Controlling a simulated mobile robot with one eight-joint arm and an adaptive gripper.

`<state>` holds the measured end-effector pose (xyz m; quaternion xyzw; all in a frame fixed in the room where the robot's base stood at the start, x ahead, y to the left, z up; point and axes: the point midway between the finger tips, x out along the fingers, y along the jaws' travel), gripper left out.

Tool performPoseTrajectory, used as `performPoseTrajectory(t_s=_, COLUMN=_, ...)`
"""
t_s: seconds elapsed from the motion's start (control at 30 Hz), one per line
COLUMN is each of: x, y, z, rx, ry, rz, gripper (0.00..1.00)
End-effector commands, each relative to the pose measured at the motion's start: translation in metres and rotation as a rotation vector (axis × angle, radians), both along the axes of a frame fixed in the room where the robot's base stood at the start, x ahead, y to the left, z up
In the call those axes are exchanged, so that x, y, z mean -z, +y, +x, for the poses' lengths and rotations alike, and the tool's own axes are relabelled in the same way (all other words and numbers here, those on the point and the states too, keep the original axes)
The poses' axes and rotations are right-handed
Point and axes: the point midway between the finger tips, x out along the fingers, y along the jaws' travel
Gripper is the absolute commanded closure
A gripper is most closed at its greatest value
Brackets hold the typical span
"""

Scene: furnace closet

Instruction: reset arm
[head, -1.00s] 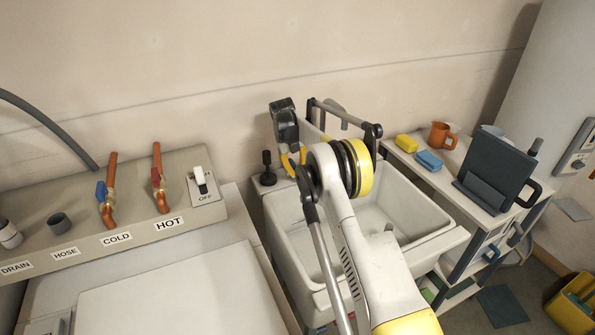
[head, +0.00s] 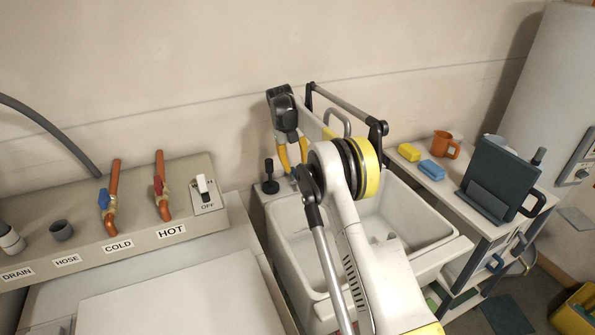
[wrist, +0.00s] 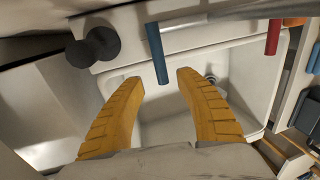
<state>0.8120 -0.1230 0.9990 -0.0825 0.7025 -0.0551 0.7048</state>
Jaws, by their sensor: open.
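My gripper (head: 292,158) is over the back left part of the white sink, with its yellow fingers pointing down. In the wrist view the two ridged yellow fingers (wrist: 160,85) are spread apart with nothing between them, so it is open and empty. The white sink basin (head: 418,215) lies below and beyond the fingers in the wrist view. A blue handle (wrist: 156,52) and a red handle (wrist: 273,37) show at the back of the sink. My arm hides part of the basin in the head view.
A dark knob (head: 269,176) stands at the sink's back left corner. A shelf unit (head: 457,193) on the right holds a yellow sponge (head: 409,152), a blue sponge (head: 432,170), an orange mug (head: 445,144) and a dark stand (head: 497,178). A valve panel (head: 130,228) is on the left.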

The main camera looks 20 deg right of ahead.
Motion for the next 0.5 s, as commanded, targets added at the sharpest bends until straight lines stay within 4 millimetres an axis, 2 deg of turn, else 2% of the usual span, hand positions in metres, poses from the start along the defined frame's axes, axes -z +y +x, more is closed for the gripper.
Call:
performPoseTrajectory(t_s=0.4, x=-0.0010, y=0.0003, z=0.0000, rx=-0.001, ry=0.000, rz=0.000, gripper=0.58)
performPoseTrajectory(t_s=0.5, x=-0.0063, y=0.0015, z=-0.0014, rx=-0.024, ry=0.000, rz=0.001, gripper=0.58)
